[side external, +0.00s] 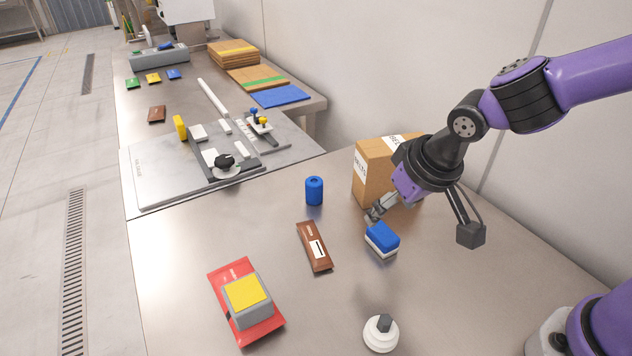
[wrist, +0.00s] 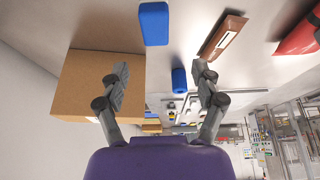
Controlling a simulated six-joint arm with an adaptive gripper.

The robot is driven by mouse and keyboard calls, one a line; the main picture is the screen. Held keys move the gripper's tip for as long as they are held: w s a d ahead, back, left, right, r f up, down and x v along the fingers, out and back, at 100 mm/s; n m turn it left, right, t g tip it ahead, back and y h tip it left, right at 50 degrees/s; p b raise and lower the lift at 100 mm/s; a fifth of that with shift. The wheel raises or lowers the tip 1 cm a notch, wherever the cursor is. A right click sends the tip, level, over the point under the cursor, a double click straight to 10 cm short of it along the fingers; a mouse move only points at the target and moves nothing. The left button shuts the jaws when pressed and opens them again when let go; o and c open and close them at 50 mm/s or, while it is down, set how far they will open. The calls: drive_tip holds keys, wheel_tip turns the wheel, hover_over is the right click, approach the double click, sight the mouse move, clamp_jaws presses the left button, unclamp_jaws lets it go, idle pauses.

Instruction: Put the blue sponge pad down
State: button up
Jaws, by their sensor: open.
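The blue sponge pad (side external: 383,235) lies on the metal table in the side external view, with a white layer under its blue top. It appears at the top of the wrist view (wrist: 153,24), apart from the fingers. My gripper (side external: 374,213) is just behind and left of the pad in the side external view, low beside the cardboard box. In the wrist view my gripper (wrist: 161,71) has its two fingers spread wide, with nothing held between them. Part of my gripper is hidden by the wrist in the side external view.
A cardboard box (side external: 372,172) stands close behind my gripper. A blue cylinder (side external: 314,191), a brown packet (side external: 314,247), a red packet (side external: 261,333) under a grey block with a yellow top (side external: 247,292), and a white round knob piece (side external: 380,335) stand around the pad.

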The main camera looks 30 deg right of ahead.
drive_tip(key=x, duration=0.7)
drive_tip(key=shift+w+d+f, duration=0.3)
drive_tip(key=c, duration=1.1)
drive_tip(key=shift+r, duration=0.5)
drive_tip(key=r, duration=0.3)
drive_tip(key=shift+s+a+r, duration=0.3)
drive_tip(key=shift+a+r, duration=0.1)
drive_tip(key=s+a+r, duration=0.6)
drive_tip(key=s+a, duration=0.1)
approach(377, 225)
drive_tip(key=d+r, duration=0.8)
drive_tip(key=d, duration=0.1)
drive_tip(key=shift+s+a+r, duration=0.1)
drive_tip(key=shift+s+a, duration=0.15)
drive_tip(key=shift+s, duration=0.1)
